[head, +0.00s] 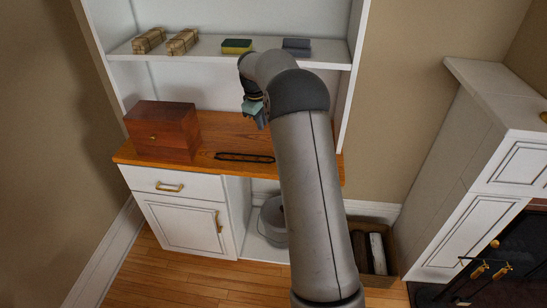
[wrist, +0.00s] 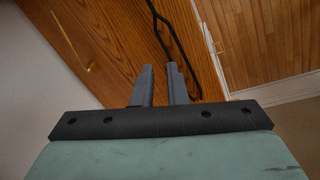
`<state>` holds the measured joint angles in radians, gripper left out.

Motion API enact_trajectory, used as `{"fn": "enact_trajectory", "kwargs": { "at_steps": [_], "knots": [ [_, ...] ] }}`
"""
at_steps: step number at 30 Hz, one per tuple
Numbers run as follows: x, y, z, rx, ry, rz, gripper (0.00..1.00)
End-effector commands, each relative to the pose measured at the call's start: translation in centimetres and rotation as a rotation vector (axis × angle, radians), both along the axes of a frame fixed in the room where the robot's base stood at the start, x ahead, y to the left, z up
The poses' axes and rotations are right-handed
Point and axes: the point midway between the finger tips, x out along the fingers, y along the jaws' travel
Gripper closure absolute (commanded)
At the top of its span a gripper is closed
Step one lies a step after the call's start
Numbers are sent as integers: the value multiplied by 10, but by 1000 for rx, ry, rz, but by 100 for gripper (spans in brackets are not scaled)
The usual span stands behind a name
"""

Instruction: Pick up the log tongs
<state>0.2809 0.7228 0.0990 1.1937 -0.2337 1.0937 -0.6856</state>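The log tongs (head: 245,157) are a thin, long black loop lying flat on the wooden countertop near its front edge. In the wrist view the tongs (wrist: 172,38) show as black bars beyond my fingertips, partly cut off by the top of the picture. My gripper (head: 260,125) is above the countertop, behind and slightly right of the tongs in the head view. In the wrist view my gripper (wrist: 161,68) has its two grey fingers parted by a narrow gap, with only wood showing between them. It is empty and apart from the tongs.
A reddish wooden box (head: 163,130) stands on the countertop (head: 222,126) at left. A shelf (head: 210,47) above holds two wrapped bundles, a sponge and a grey block. A bucket (head: 272,221) stands below. The countertop around the tongs is clear.

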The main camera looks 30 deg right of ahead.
Motion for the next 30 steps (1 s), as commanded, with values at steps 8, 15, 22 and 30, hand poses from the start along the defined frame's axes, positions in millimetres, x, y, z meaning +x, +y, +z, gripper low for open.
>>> {"fn": "enact_trajectory", "kwargs": {
  "at_steps": [8, 15, 22, 30],
  "knots": [
    [10, -13, -39, -4, 5, 11, 87],
    [16, -21, -90, -3, 4, 10, 87],
    [19, -27, -120, -4, 1, 11, 87],
    [20, -30, -144, -3, 4, 9, 87]
  ]
}}
